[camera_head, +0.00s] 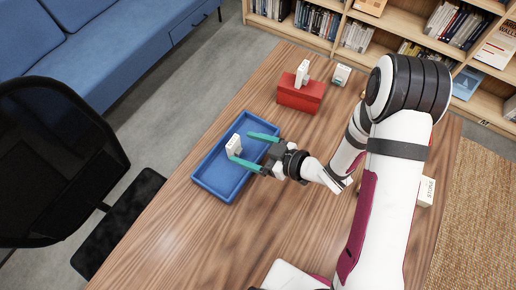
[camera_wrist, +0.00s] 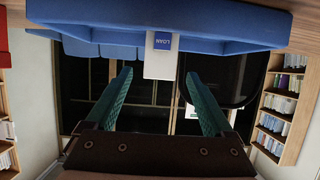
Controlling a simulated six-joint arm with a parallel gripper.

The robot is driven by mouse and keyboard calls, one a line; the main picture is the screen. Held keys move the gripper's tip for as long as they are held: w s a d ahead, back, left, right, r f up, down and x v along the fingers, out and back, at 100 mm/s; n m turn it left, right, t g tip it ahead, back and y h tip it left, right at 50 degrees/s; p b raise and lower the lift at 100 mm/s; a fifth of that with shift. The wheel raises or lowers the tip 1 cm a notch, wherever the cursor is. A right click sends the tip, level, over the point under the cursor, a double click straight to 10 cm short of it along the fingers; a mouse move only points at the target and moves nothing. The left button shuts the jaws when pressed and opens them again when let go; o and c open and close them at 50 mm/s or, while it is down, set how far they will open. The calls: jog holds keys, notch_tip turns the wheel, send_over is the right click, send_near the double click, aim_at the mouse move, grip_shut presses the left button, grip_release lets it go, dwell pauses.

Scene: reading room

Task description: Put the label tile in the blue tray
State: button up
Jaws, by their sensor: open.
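The white label tile (camera_head: 234,145) stands upright in the blue tray (camera_head: 222,190), near its left long wall. Its blue patch reads LOAN upside down in the wrist view, where the tile (camera_wrist: 162,66) rises past the tray's rim (camera_wrist: 240,40). My gripper (camera_head: 240,147) is open over the tray, with its teal fingers around or just short of the tile. In the wrist view the fingers (camera_wrist: 165,85) are spread wide on both sides of the tile, with visible gaps. The tile's base is hard to make out.
A red box (camera_head: 301,95) stands behind the tray, with a white tile-like piece (camera_head: 302,72) on it. A small white box (camera_head: 341,75) stands further back. A white carton (camera_head: 426,191) is partly behind my arm. The wooden table (camera_head: 170,225) is clear at front left.

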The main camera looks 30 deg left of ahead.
jog(key=w+d+r+m+t+h, duration=0.35)
jog(key=w+d+h, duration=0.2)
jog(key=d, duration=0.35)
jog(key=w+d+r+m+t+h, duration=0.25)
jog(key=w+d+m+h, duration=0.2)
jog(key=w+d, duration=0.4)
jog(key=s+d+r+m+h, duration=0.3)
jog(key=s+d+m, duration=0.15)
jog(key=d, duration=0.55)
jog(key=s+d+r+m+g+h, duration=0.1)
jog(key=s+d+r+m+g, duration=0.25)
jog(key=s+m, duration=0.55)
jog(key=s+a+r+m+g+y, duration=0.1)
jog(key=s+a, duration=0.1)
jog(key=s, duration=0.4)
jog(key=s+a+r+m+g+y, duration=0.1)
jog(key=s+a+r, duration=0.1)
jog(key=s, duration=0.4)
jog(key=shift+s+a+r+g, duration=0.2)
jog(key=shift+s+r+g, duration=0.05)
jog(key=shift+s+g, duration=0.1)
